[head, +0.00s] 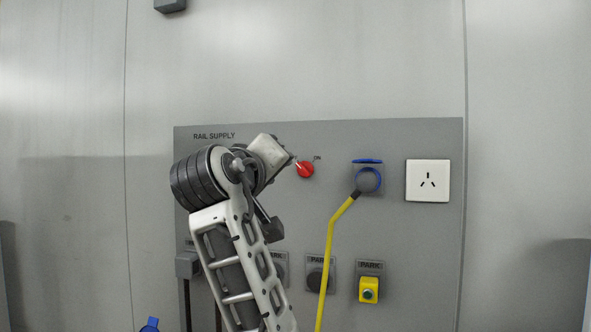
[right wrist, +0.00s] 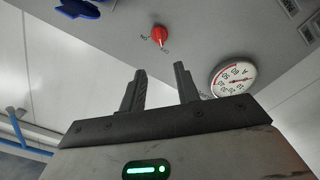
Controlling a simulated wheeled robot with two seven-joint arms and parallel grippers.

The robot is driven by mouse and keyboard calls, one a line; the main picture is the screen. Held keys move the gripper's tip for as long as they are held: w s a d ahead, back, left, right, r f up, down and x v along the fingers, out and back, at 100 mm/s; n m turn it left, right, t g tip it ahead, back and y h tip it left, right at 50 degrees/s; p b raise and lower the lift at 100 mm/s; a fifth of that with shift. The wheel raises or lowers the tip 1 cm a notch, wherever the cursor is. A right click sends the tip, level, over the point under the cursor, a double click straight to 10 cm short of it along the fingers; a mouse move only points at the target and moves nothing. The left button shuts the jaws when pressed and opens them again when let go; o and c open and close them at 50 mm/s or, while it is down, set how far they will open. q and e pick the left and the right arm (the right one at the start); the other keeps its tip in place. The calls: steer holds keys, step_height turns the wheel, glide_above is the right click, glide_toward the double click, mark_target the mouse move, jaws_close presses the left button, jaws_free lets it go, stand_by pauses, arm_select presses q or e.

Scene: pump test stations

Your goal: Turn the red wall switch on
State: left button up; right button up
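The red wall switch (head: 305,170) is a round knob on the grey RAIL SUPPLY panel. Its pale mark points up and left, away from the ON label (head: 317,158) at its upper right. In the right wrist view the switch (right wrist: 159,35) shows beyond the fingers, with small lettering beside it. My right gripper (right wrist: 160,86) is open and empty, its two dark fingers apart. In the head view my right gripper (head: 291,158) is just left of the switch; contact cannot be judged there. The right wrist view shows a gap to it. My left gripper is not in view.
Right of the switch, a blue plug (head: 368,180) with a yellow cable (head: 333,235) sits on the panel, then a white socket (head: 428,180). PARK holders line the lower panel, one with a yellow-green button box (head: 369,290). A gauge (right wrist: 233,78) shows in the wrist view.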

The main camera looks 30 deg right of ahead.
mark_target(300, 167)
steer(key=p+x, duration=0.4)
steer(key=x, duration=1)
steer(key=shift+w+d, duration=0.25)
steer(key=shift+d, duration=0.05)
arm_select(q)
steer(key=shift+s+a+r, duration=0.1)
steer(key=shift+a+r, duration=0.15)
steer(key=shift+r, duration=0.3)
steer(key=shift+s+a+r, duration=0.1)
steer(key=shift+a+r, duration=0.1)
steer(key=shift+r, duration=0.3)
arm_select(e)
steer(key=shift+c, duration=0.3)
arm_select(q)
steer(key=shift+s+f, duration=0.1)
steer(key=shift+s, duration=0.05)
arm_select(e)
jaws_close()
